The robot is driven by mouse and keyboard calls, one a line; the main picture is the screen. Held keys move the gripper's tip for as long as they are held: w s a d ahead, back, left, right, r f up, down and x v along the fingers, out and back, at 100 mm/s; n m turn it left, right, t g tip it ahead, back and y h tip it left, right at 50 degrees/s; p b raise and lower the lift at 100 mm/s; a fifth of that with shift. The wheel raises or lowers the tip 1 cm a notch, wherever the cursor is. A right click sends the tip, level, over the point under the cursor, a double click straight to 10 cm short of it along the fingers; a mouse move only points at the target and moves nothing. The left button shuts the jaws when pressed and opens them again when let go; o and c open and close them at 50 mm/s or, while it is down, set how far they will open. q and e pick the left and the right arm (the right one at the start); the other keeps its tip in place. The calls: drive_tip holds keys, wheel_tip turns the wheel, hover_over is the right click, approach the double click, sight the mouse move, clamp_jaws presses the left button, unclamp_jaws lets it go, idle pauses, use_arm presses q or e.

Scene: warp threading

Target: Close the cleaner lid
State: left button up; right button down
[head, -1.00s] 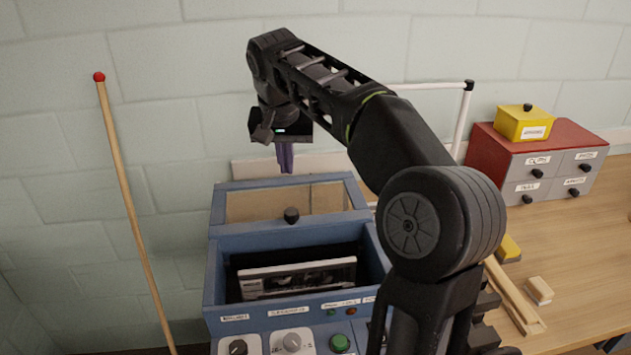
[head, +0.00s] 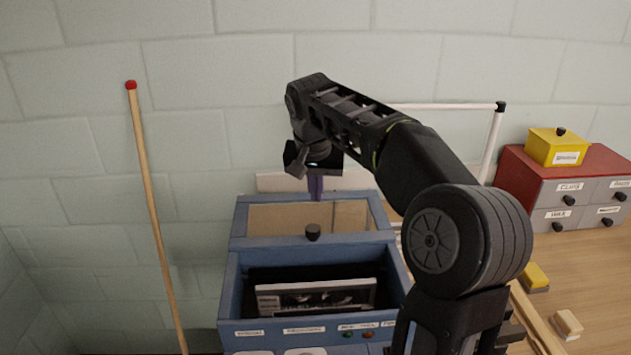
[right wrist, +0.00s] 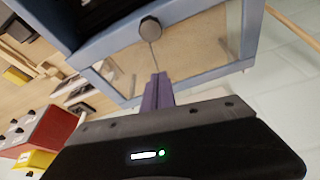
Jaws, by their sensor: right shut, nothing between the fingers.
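The cleaner (head: 230,300) is a blue box with an open top at the lower middle of the head view. Its lid (head: 266,240) is a blue frame with a clear pane and a dark round knob (head: 313,232); it stands raised at the back. A framed dark-and-white piece (head: 315,296) sits inside the box. My right gripper (head: 315,196) has purple fingers, shut and empty, at the lid's upper edge. In the right wrist view the fingertips (right wrist: 158,78) lie over the pane, with the knob (right wrist: 149,28) beyond them. I cannot tell whether they touch the lid. My left gripper is not in view.
A wooden pole with a red tip (head: 150,200) stands at the left. On the wooden table (head: 600,285) at the right are a grey-and-red drawer unit (head: 555,192), a yellow box (head: 556,148) and small blocks. A white rail (head: 440,106) stands behind my arm.

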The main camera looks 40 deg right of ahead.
sight(317, 218)
drive_tip(key=x, duration=0.3)
drive_tip(key=shift+d+f, duration=0.1)
drive_tip(key=shift+f, duration=0.2)
drive_tip(key=shift+s+a+f+p, duration=0.1)
drive_tip(key=shift+a+f+p, duration=0.15)
drive_tip(key=shift+a+p, duration=0.1)
drive_tip(key=shift+s+a, duration=1)
drive_tip(key=shift+s, duration=0.05)
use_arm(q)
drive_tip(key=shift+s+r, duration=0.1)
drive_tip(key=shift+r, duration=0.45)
use_arm(e)
drive_tip(key=shift+a+f, duration=0.1)
